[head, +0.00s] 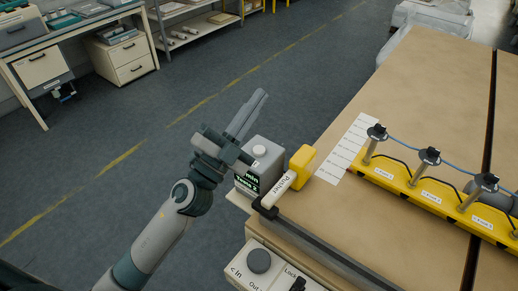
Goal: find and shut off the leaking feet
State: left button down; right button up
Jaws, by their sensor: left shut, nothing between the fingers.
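Several feet stand in a row on a yellow rail (405,186) at the right. Each is a grey post with a black knob-like cap; three show well: the nearest to the left (371,146), the middle one (421,170) and a further one (477,193). A thin blue line runs between their tops. Labels on the rail are too small to read surely. I cannot tell from this view which feet leak. My left gripper (257,104) is shut and empty, raised beside the table's left edge, well away from the feet. My right gripper is out of view.
A grey box (263,150) with a lit display and a white button stands by my left gripper. A yellow-headed bar marked Pusher (287,182) lies beside it. A control panel (242,268) with a dark knob is at the bottom. A printed sheet (347,149) lies on the brown table (425,75).

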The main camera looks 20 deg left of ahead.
pick_arm(q)
jog(key=s+d+r+m+g+h, duration=0.1)
jog(key=d+r+m+g+h, duration=0.1)
jog(key=d+m+g+h, duration=0.75)
jog(key=m+g+y, duration=0.6)
jog(key=m+y, duration=0.3)
jog(key=y, duration=0.5)
send_over(255, 151)
notch_tip(255, 151, down, 13)
jog(key=shift+r+h, duration=0.1)
jog(key=shift+h, duration=0.15)
notch_tip(255, 151, down, 8)
jog(key=b, duration=0.4)
jog(key=shift+r, duration=0.2)
jog(key=shift+f+b, duration=0.65)
jog(key=shift+b, duration=0.05)
jog(key=shift+f, duration=0.1)
